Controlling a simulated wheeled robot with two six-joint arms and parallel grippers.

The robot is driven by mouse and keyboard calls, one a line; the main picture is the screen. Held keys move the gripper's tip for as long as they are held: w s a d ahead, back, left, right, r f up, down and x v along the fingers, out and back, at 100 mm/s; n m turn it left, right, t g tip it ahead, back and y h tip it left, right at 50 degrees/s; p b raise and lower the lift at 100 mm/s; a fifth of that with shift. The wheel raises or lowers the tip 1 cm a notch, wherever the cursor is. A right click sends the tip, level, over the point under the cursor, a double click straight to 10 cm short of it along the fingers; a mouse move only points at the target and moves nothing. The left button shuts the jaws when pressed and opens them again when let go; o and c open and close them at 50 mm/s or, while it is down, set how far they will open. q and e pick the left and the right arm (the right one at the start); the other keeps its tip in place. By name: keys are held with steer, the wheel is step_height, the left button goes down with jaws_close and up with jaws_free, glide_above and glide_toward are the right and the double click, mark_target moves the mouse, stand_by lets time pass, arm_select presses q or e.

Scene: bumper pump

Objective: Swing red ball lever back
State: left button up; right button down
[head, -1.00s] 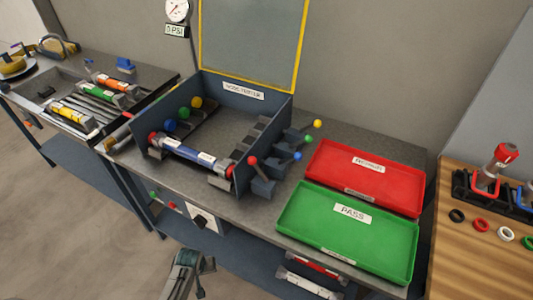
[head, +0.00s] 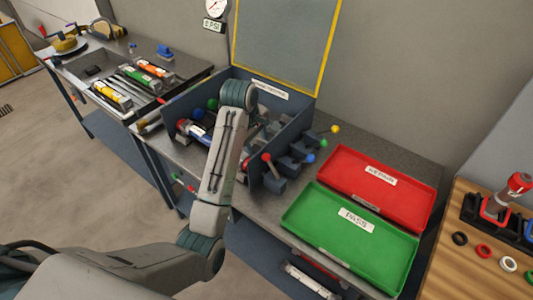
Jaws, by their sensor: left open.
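The red ball lever (head: 266,157) stands at the right front corner of the blue-grey open test box, its stem running down to a dark bracket outside the box wall. My left arm rises from the lower left and bends over the box. My left gripper (head: 262,132) is small and partly hidden behind my forearm, over the box's right part, just behind the red ball. It is open and seems apart from the ball. The bumper cylinder (head: 197,132) lies along the box front, its middle hidden by my arm. My right gripper is not in view.
Blue (head: 310,158), green (head: 321,144) and yellow (head: 334,129) ball levers stand behind the red one. Red (head: 385,178) and green PASS (head: 345,227) trays lie to the right. The box's raised yellow-edged lid (head: 285,45) stands behind.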

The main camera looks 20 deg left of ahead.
mark_target(265, 155)
arm_select(q)
steer(key=p+x, duration=0.1)
steer(key=x, duration=0.1)
steer(key=p+x, duration=0.1)
steer(key=x, duration=0.2)
steer(key=w+p+x, duration=0.1)
steer(key=x, duration=0.2)
steer(key=shift+w+d, duration=0.1)
steer(key=shift+d, duration=0.3)
steer(key=shift+w+f, duration=0.15)
steer(key=shift+f, duration=0.5)
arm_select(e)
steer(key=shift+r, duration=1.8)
arm_select(q)
jaws_close()
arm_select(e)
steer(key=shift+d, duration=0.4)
